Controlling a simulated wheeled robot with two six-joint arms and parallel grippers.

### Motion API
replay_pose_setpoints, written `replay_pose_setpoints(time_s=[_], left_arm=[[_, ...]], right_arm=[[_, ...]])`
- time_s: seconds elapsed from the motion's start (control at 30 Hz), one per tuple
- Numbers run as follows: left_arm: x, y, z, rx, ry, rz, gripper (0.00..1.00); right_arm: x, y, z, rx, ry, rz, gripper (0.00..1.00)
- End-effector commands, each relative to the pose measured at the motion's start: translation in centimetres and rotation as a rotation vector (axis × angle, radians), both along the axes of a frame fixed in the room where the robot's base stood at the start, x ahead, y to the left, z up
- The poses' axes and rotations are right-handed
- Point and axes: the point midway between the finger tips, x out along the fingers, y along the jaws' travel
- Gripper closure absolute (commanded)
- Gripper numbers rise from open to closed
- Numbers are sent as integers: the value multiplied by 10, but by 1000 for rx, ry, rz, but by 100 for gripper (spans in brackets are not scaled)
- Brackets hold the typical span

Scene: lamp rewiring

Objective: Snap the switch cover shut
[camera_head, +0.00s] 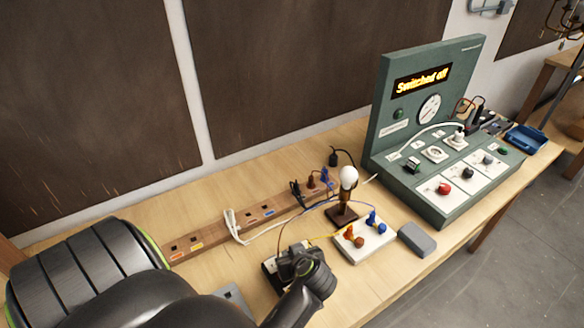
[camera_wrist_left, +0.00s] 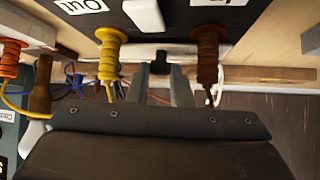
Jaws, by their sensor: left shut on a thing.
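The black switch unit (camera_wrist_left: 172,18) fills the top middle of the left wrist view. It carries "Out" and "In" labels, a yellow terminal (camera_wrist_left: 110,50) and a brown terminal (camera_wrist_left: 207,55). A pale rounded part (camera_wrist_left: 145,14) shows between the labels. My left gripper (camera_wrist_left: 160,84) is shut on a small black piece (camera_wrist_left: 160,63) at the unit's near edge, which looks like part of the switch cover. In the head view my left gripper (camera_head: 293,262) is over the unit and hides most of it. How far the cover is closed cannot be told. My right gripper is not in view.
A bulb (camera_head: 349,177) stands on a dark base behind a white block (camera_head: 350,252) with orange and blue terminals. A grey block (camera_head: 417,240) and the green test panel (camera_head: 440,205), reading "Switched off", are to the right. Wires and a wooden socket strip (camera_head: 215,234) lie behind.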

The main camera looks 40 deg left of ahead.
Motion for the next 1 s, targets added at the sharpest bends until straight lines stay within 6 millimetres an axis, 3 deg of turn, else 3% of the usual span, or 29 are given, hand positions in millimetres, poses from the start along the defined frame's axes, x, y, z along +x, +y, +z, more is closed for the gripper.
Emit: replay_pose_setpoints(time_s=[0.1,0.13,0.3,0.63,1.0], left_arm=[[0,0,0,1,-1,-1,100],[0,0,0,1,-1,-1,78],[0,0,0,0,0,0,59],[0,1,2,-13,6,0,59],[3,10,12,-175,53,-1,59]], right_arm=[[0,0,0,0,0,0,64],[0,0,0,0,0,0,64],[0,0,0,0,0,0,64],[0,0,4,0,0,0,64],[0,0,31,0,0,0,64]])
